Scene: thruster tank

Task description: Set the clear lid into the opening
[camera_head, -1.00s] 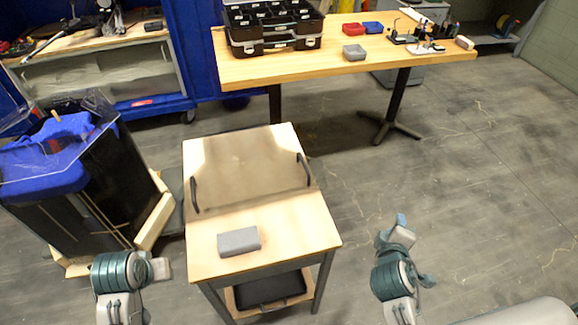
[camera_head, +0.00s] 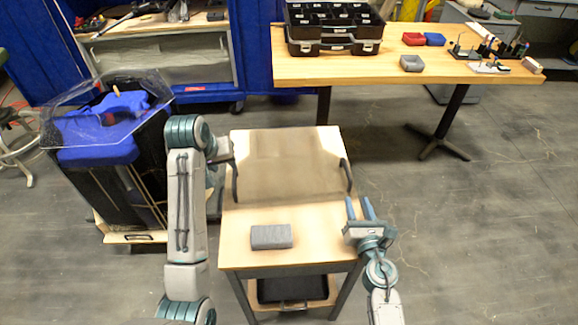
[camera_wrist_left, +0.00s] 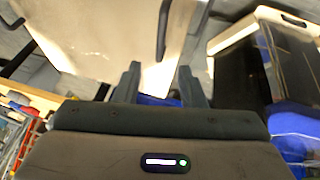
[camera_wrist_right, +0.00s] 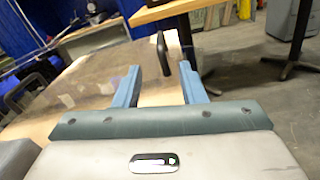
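The clear lid (camera_head: 290,165) lies flat on a small wooden cart, a smoky see-through sheet with a black handle at each side. Its left handle (camera_head: 235,182) is close to my left gripper (camera_head: 228,150), which is open and empty. Its right handle (camera_head: 346,175) is just beyond my right gripper (camera_head: 360,207), open with blue fingers pointing away. The right wrist view shows a handle (camera_wrist_right: 163,53) ahead between the open fingers. The left wrist view shows a handle (camera_wrist_left: 162,30) beyond the fingers. The dark tank (camera_head: 105,185) stands left of the cart; its opening is not clear to see.
A grey block (camera_head: 271,237) lies on the front of the cart (camera_head: 240,255). Blue pieces (camera_head: 100,150) and clear panels sit at the tank's top. A wooden table (camera_head: 400,70) with an organizer case (camera_head: 335,25) and small bins stands behind. Floor right of the cart is free.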

